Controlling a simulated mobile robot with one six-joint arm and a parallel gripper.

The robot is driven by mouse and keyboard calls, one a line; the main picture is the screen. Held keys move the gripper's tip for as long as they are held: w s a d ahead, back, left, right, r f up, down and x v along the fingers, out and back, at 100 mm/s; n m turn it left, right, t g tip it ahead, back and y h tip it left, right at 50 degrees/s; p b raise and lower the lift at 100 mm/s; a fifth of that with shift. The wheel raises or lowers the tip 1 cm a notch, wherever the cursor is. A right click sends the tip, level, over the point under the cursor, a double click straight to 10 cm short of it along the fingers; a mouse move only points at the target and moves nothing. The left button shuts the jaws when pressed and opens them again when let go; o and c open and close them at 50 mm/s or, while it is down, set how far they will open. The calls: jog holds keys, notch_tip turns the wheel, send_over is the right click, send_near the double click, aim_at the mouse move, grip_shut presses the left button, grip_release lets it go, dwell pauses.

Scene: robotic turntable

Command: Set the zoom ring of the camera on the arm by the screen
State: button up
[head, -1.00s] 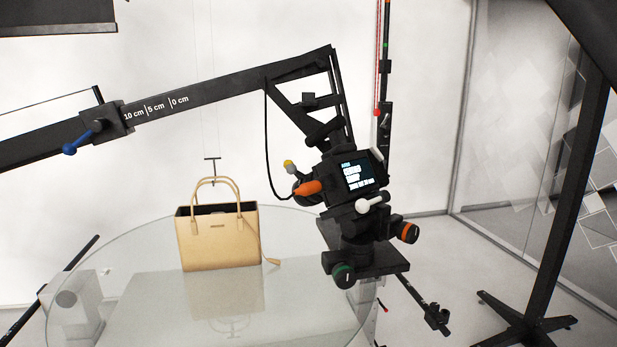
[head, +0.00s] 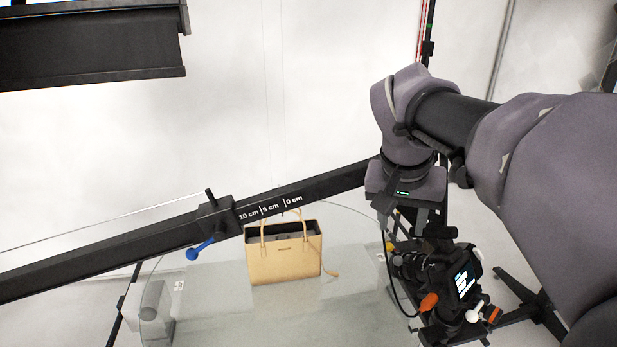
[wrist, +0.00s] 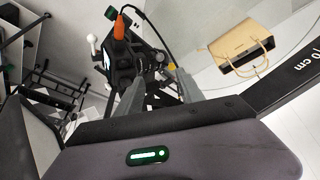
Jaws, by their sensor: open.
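The black camera (head: 440,270) hangs from the boom arm at the lower right of the head view, beside its lit screen (head: 466,281). Its lens with the rings (head: 408,264) points left, and a yellow-tipped lever (head: 390,246) stands out by it. In the wrist view the camera (wrist: 128,66) is upper left of centre, and its lens (wrist: 152,60) lies partly beyond the fingers. My gripper (head: 407,222) is open and empty, just above the camera's lens side. In the wrist view its fingers (wrist: 158,90) point toward the camera. I cannot tell any touch.
A tan handbag (head: 285,262) stands on the glass turntable (head: 220,315). An orange handle (head: 428,302) and white knob (head: 473,315) sit near the screen. A cable loops by the lens.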

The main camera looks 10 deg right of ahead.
aim_at(399, 259)
jog(key=x, duration=1.4)
jog(key=shift+s+d+f, duration=0.1)
jog(key=shift+s+d, duration=0.05)
jog(key=shift+w+f, duration=0.2)
jog(key=shift+f, duration=0.15)
grip_shut()
